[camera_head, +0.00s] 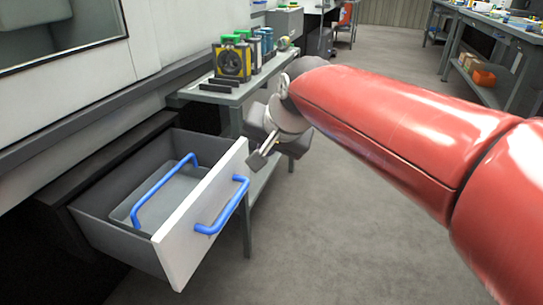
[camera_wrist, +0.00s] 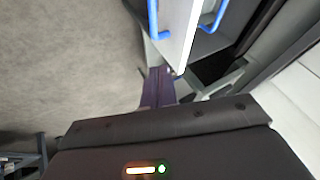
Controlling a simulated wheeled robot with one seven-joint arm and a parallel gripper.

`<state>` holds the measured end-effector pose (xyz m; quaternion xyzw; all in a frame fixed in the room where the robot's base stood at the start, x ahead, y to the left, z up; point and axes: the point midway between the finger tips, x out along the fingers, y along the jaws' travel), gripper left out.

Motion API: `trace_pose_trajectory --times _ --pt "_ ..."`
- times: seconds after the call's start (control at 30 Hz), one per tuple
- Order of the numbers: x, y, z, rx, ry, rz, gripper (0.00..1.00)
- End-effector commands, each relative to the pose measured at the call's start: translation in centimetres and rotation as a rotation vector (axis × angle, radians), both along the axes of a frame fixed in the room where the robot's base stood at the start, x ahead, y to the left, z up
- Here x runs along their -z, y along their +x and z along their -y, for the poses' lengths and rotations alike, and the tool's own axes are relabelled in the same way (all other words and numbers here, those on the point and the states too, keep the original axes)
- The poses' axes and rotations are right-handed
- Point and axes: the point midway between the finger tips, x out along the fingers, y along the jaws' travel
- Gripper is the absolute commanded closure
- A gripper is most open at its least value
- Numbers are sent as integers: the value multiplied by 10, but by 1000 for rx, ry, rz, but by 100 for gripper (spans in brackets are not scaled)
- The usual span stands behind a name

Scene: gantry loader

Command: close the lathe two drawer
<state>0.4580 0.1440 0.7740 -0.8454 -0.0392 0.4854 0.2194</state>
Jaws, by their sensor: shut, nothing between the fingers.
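The drawer (camera_head: 205,212) juts out open from the machine at the left in the head view. It has a white front with a blue handle (camera_head: 222,206) on its outer face. A grey tray with a blue handle (camera_head: 165,188) lies inside it. My gripper (camera_head: 258,160) is shut and empty, close to the far upper corner of the drawer front; I cannot tell if it touches. In the wrist view the drawer front (camera_wrist: 178,35) shows at the top, just beyond my gripper's fingers (camera_wrist: 160,85).
A grey bench (camera_head: 235,90) with yellow-black and blue devices stands just behind the drawer. Another workbench (camera_head: 505,30) is at the far right. The grey floor (camera_head: 320,230) in front of the drawer is clear.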

Motion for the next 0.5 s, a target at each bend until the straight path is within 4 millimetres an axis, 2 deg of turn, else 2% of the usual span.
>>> trace_pose_trajectory --times 0.07,0.23,0.5 --pt "-1 7 -9 4 16 -2 100" --pt "12 16 -15 8 20 -5 100" --pt "59 45 -31 6 16 -7 100"
